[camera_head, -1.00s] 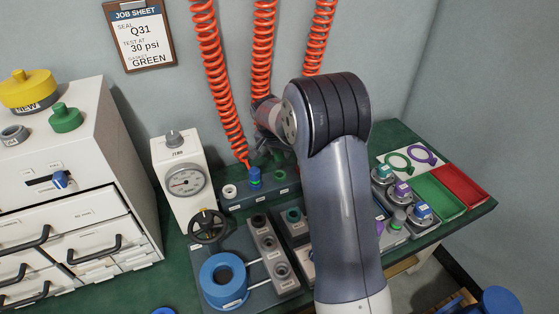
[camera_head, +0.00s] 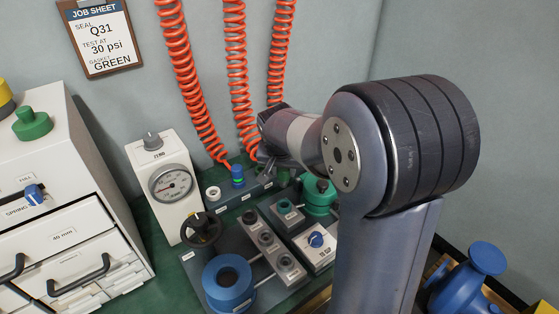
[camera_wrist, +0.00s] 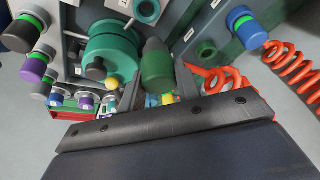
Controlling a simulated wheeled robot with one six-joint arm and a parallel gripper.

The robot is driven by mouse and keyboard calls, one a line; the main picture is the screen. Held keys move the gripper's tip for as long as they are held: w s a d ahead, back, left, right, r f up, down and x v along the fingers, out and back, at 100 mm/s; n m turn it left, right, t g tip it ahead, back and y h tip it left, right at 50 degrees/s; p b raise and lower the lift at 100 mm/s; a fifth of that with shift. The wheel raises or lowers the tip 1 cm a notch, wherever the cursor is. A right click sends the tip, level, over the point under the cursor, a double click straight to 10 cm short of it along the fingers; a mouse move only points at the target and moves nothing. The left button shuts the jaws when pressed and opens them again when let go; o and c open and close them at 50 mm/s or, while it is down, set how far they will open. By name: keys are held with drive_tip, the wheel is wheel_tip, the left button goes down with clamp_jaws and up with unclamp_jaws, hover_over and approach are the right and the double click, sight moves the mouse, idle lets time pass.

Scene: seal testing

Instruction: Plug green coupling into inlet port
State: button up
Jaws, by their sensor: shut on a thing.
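The green coupling (camera_wrist: 157,68) is a dark green cylinder with a grey end, between the fingers of my gripper (camera_wrist: 158,85) in the wrist view. My gripper (camera_head: 266,152) is shut on it, above the back of the bench near the coupling rack (camera_head: 258,187). The coupling is hidden behind my wrist in the head view. A grey block with several round ports (camera_head: 266,239) lies in front of the rack; a teal-ringed port (camera_head: 285,207) is on the block to its right. I cannot read which is the inlet port.
A blue coupling (camera_head: 238,175) stands in the rack below an orange coiled hose (camera_head: 188,90). A teal-green vessel (camera_head: 320,196) stands right of my gripper. A gauge box (camera_head: 166,186), black handwheel (camera_head: 201,229) and blue ring (camera_head: 228,282) are to the left.

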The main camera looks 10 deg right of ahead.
sight(284, 182)
drive_tip(key=shift+s+f, duration=0.15)
drive_tip(key=shift+s, duration=0.2)
drive_tip(key=shift+f+b, duration=2.15)
drive_tip(key=shift+f, duration=0.55)
drive_tip(key=shift+f+b, duration=1.15)
drive_tip(key=shift+f, duration=0.3)
drive_tip(key=o, duration=1.1)
drive_tip(key=p+v, duration=0.3)
drive_tip(key=v, duration=0.8)
drive_tip(key=shift+d+f, duration=0.1)
drive_tip(key=shift+f, duration=0.05)
